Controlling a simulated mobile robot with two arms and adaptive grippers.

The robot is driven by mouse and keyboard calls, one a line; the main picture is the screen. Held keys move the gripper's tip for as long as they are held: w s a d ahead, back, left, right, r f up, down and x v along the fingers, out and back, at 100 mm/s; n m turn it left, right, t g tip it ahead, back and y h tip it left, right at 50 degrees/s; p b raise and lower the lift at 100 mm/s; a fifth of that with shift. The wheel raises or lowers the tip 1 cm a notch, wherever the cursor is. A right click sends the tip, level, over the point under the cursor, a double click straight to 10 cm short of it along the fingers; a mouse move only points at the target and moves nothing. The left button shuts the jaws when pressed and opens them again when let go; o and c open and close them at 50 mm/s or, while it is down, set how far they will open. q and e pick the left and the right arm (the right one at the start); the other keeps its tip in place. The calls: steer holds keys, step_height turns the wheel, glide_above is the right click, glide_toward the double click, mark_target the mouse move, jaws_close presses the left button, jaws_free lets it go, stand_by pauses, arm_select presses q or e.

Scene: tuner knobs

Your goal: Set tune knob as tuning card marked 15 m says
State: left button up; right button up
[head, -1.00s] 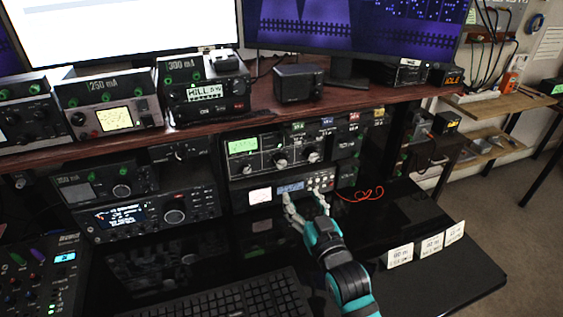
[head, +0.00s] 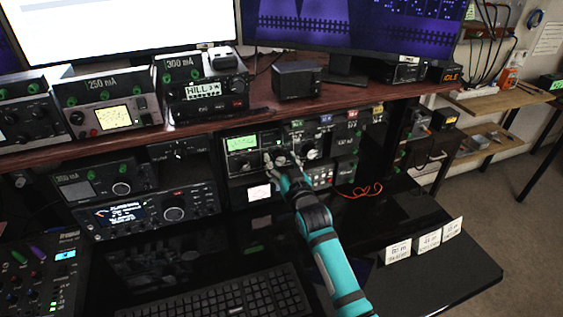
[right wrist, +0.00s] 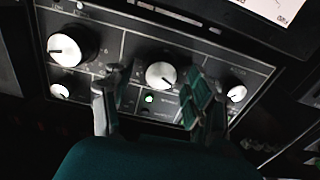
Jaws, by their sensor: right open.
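The tuner (head: 240,160) stands under the shelf with a lit green meter (head: 241,143) and a row of knobs. In the right wrist view a middle knob (right wrist: 160,76) shows between the fingers of my right gripper (right wrist: 150,90), which is open; contact cannot be told. A large knob (right wrist: 68,48) and small knobs (right wrist: 236,93) lie to either side. In the head view my right gripper (head: 283,166) is in front of the panel and hides part of it. White tuning cards (head: 398,251), (head: 429,241), (head: 452,230) stand on the desk; their print is unreadable. My left gripper is out of view.
A radio with a lit display (head: 127,212) stands left of the tuner. A keyboard (head: 235,302) lies in front. A red cable (head: 365,190) lies to the right. The wooden shelf (head: 285,110) overhangs the tuner. The black desk between keyboard and cards is partly covered by my arm.

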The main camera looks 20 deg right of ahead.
steer(key=shift+c, duration=0.7)
steer(key=c, duration=1)
steer(key=shift+m+p, duration=0.6)
steer(key=shift+m, duration=0.4)
steer(key=m+p, duration=0.1)
steer(key=m, duration=0.1)
steer(key=shift+m, duration=0.3)
steer(key=shift+d+f+m+p, duration=0.15)
steer(key=shift+m+p, duration=0.45)
steer(key=shift+m, duration=1.7)
